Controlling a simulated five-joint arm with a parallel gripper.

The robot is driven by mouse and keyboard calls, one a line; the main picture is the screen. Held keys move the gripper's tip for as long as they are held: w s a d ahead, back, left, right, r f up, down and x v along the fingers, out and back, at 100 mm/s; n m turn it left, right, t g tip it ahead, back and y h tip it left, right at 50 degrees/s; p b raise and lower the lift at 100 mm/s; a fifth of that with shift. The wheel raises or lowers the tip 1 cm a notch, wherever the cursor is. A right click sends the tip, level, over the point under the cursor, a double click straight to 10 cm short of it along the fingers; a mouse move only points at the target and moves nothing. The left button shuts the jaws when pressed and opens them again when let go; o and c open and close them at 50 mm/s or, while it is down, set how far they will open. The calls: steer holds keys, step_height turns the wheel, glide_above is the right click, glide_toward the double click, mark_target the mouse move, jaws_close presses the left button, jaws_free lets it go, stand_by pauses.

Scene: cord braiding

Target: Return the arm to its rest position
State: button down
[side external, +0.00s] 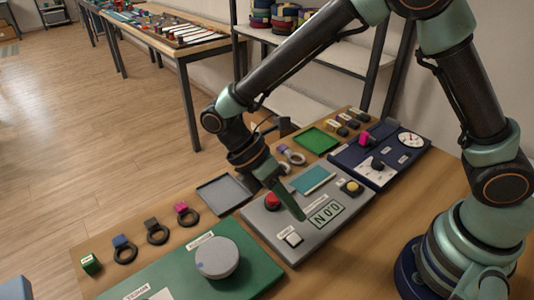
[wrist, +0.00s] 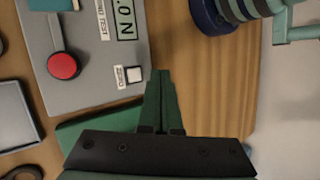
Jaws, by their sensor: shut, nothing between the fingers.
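My gripper (side external: 300,214) is shut and empty, its green fingers pressed together. In the wrist view the closed fingers (wrist: 162,74) point up the picture, with the white switch (wrist: 134,74) just left of the tips and the red button (wrist: 64,65) further left. The gap between the fingertips and the panel is hard to judge.
The grey panel (side external: 335,235) stands on the wooden table between a green board (side external: 262,270) with a grey dial (side external: 217,257) and a dark blue panel (side external: 395,170) with gauges. Several keyed rings and a grey tray (side external: 222,193) lie along the far edge. A shelf stands behind.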

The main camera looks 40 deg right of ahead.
steer(key=w+d+r+m+t+y, duration=0.1)
steer(key=d+r+m+t+y, duration=0.1)
steer(key=d+r+m+t, duration=0.4)
steer(key=w+d+r+m+t+y, duration=0.1)
steer(key=d+r+m+t, duration=0.5)
steer(key=d+r+m, duration=0.3)
steer(key=shift+w+d+r+m+y, duration=0.25)
steer(key=shift+d+m+y, duration=0.2)
steer(key=shift+m, duration=0.45)
